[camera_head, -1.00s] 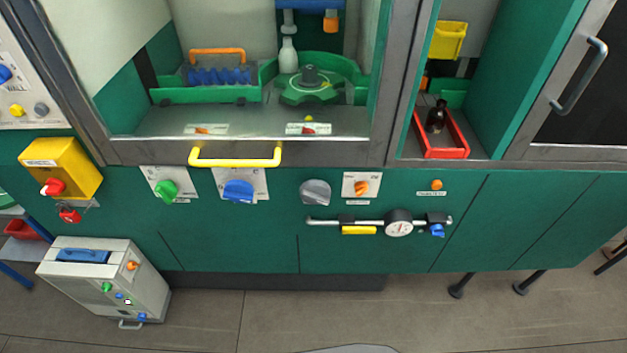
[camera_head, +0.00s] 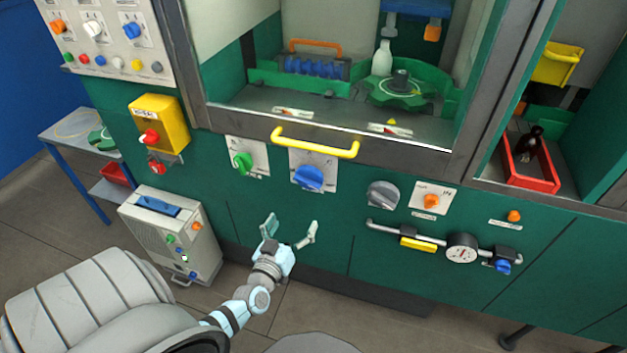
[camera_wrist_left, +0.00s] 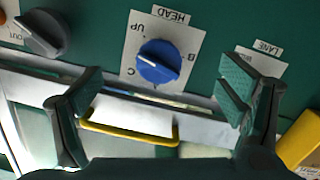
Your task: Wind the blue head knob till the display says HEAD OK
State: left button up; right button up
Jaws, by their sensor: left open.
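The blue head knob (camera_head: 308,178) sits on a white plate on the green front panel, below the yellow handle. In the left wrist view the knob (camera_wrist_left: 159,61) shows under a HEAD label, with marks such as UP, B and C around it. My left gripper (camera_head: 289,229) is open and empty, below the knob in the head view and apart from it. In the wrist view its two fingers stand wide apart, with the knob beyond and between them. No display with readable text shows. My right gripper is not in view.
A green knob (camera_head: 242,161) is left of the blue one, and a grey knob (camera_head: 383,194) is right. A yellow handle (camera_head: 315,142) juts out above. A gauge (camera_head: 461,248) is on a rail lower right. A grey box (camera_head: 171,234) stands on the floor at left.

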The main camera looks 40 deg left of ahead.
aim_at(308, 180)
pick_arm(q)
jog(key=shift+n+t+y, duration=0.4)
jog(key=shift+n, duration=0.1)
jog(key=r+b+x, duration=0.1)
jog(key=x, duration=0.3)
jog(key=b+x, duration=0.2)
jog(key=x, duration=0.3)
jog(key=r+b+x, duration=0.1)
jog(key=x, duration=0.4)
jog(key=shift+w+a+r, duration=0.2)
jog(key=shift+a+r, duration=0.15)
jog(key=shift+w+a+r+b, duration=0.15)
jog(key=shift+w+b, duration=0.15)
jog(key=shift+w, duration=0.15)
jog(key=shift+r, duration=0.1)
jog(key=c, duration=1.2)
